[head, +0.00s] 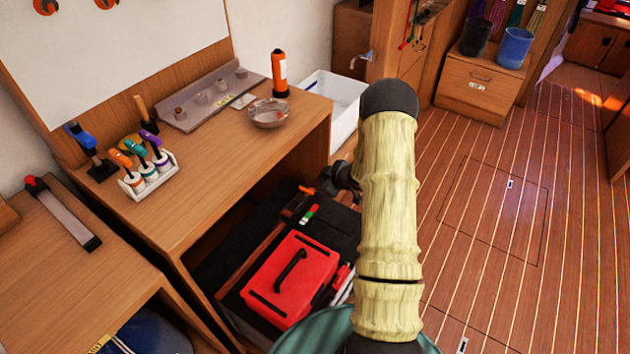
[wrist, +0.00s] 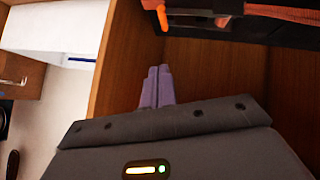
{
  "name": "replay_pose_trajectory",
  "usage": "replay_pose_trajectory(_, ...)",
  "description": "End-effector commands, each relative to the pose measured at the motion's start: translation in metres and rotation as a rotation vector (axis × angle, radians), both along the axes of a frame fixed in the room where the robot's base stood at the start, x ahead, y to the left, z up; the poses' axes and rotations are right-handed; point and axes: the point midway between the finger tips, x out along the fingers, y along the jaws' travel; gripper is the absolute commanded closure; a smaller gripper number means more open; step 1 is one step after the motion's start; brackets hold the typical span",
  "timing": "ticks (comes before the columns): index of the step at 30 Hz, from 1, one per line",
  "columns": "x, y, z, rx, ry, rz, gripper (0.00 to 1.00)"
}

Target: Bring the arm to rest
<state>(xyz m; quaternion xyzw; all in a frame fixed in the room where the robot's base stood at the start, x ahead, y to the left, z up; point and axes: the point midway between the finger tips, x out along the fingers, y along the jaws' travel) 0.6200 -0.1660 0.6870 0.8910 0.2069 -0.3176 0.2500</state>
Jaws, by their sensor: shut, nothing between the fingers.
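My arm (head: 388,190) rises through the middle of the head view, pale and ribbed, with a dark joint at its top. A dark part of what looks like my wrist shows beside it near the bench's open shelf; the fingers are hidden there. In the wrist view my gripper (wrist: 156,80) has its two pale purple fingers together, with nothing between them. They point toward a brown wooden panel (wrist: 205,70).
The workbench (head: 215,150) holds a rack of colored-handled tools (head: 148,172), a glass bowl (head: 268,113) and an orange bottle (head: 279,75). A red toolbox (head: 290,278) sits below. A white bin (head: 335,100) stands behind. The plank floor (head: 500,200) at right is clear.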

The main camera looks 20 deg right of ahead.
Motion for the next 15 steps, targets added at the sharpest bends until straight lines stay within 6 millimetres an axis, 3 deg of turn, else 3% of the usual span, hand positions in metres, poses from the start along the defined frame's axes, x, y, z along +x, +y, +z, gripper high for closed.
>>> replay_pose_trajectory(15,-0.0049,-0.0015,0.0048,0.0,0.001,0.001,1.0)
